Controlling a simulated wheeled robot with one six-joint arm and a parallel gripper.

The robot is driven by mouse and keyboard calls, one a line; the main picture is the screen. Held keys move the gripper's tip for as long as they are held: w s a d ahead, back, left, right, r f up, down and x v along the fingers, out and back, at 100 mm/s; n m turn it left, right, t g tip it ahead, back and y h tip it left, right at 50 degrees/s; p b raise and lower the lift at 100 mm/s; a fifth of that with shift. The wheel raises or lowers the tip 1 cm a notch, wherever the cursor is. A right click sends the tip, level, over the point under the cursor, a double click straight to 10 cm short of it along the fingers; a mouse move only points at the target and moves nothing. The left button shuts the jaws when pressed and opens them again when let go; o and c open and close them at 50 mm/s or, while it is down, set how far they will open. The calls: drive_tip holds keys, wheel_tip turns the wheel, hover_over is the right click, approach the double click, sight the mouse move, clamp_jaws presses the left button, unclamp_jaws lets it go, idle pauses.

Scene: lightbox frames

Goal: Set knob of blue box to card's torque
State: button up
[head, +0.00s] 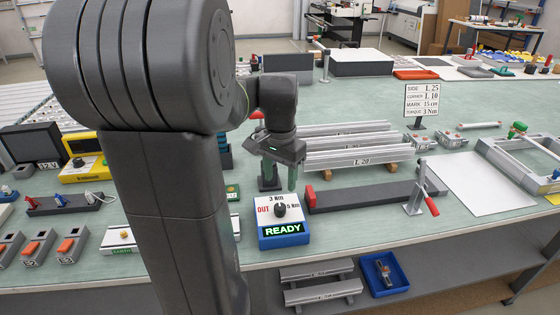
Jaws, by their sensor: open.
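The blue box (288,239) stands at the front edge of the table, with a white top and a lit sign reading READY. Its dark round knob (280,211) sits among the labels OUT on the left, 3 Nm at the top and 5 Nm on the right; which label it points to is too small to tell. The card (421,100) on a stand at the back right reads SIDE L 25, CORNER L 10, MARK 15 cm, TORQUE 3 Nm. My gripper (281,178) is open and empty, fingers pointing down, above the knob in the picture and apart from it.
Aluminium profiles (350,158), one marked L 20, lie behind the box. A dark bar (365,195) with a red end block and a red-handled clamp (417,190) lie right of it. A white sheet (465,184) lies farther right.

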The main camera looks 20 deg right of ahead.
wheel_tip(320, 180, up, 4)
hover_over(280, 206)
drive_tip(key=shift+r, duration=0.2)
drive_tip(key=shift+f, duration=0.15)
idle(0.3)
wheel_tip(280, 206, down, 14)
drive_tip(key=shift+r, duration=0.2)
idle(0.5)
